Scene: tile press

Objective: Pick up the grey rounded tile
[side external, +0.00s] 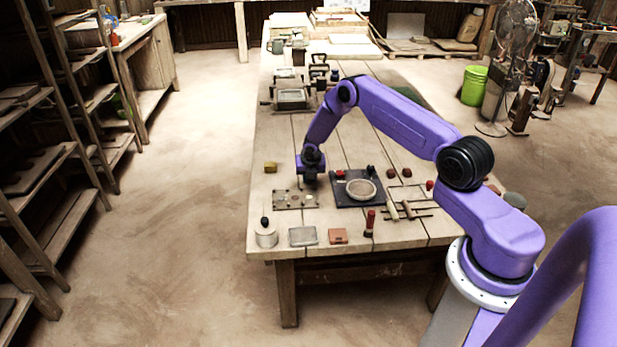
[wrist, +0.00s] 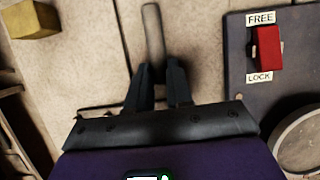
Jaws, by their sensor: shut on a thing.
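My gripper (wrist: 158,75) points down over the table, and its two dark fingers are close together. A narrow grey round-ended piece (wrist: 153,32) stands out between them in the wrist view. It looks like the grey rounded tile seen edge-on, held in the fingers; its lower part is hidden by them. In the side view my gripper (side external: 308,183) is just behind the flat tray (side external: 282,204) with small round marks, left of the dark press plate (side external: 345,202). The held piece is too small to make out there.
The press plate carries a pale round ring (side external: 361,189) and a red lever (wrist: 267,47) between the FREE and LOCK labels. A yellow block (side external: 270,167) lies to the left. A white pot (side external: 266,238), a grey slab (side external: 303,236) and a red-brown block (side external: 338,236) line the front edge.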

